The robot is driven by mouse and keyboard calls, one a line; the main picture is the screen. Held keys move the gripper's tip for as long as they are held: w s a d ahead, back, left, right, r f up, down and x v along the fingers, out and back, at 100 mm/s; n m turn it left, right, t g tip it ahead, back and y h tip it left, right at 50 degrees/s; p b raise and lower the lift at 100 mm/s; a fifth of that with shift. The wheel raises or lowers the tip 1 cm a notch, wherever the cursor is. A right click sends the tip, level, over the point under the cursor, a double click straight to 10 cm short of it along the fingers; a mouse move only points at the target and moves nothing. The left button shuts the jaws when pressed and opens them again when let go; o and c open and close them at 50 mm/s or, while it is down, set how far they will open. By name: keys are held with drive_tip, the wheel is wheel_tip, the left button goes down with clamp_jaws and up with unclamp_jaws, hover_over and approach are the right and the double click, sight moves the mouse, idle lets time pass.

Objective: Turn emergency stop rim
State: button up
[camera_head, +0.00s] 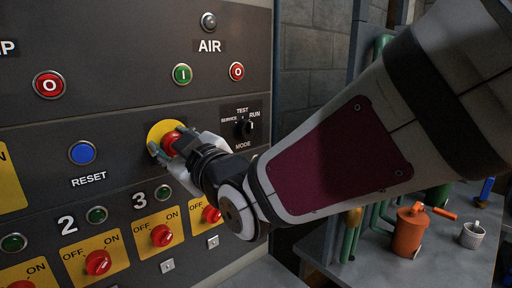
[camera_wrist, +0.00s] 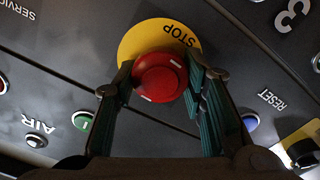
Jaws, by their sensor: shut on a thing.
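The emergency stop is a round red mushroom button on a yellow disc (camera_head: 157,130) on the dark control panel. In the wrist view the red button (camera_wrist: 160,77) sits between my two fingers, in front of the yellow disc (camera_wrist: 143,38) marked STOP. My gripper (camera_head: 165,146) reaches the panel from the right and is shut on the red button's rim, one finger on each side. In the head view the fingers partly cover the button. White marks show on the button's face in the wrist view.
A blue RESET button (camera_head: 82,152) is left of the stop. A mode switch (camera_head: 244,129) is close to the right of my gripper. Several red OFF/ON knobs (camera_head: 162,235) line the lower panel. A table with an orange can (camera_head: 409,232) stands at right.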

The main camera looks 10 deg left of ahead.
drive_tip(key=shift+m+b, duration=0.75)
drive_tip(key=shift+m, duration=0.45)
drive_tip(key=o, duration=1.2)
drive_tip(key=shift+d, duration=0.1)
drive_tip(key=v, duration=1.2)
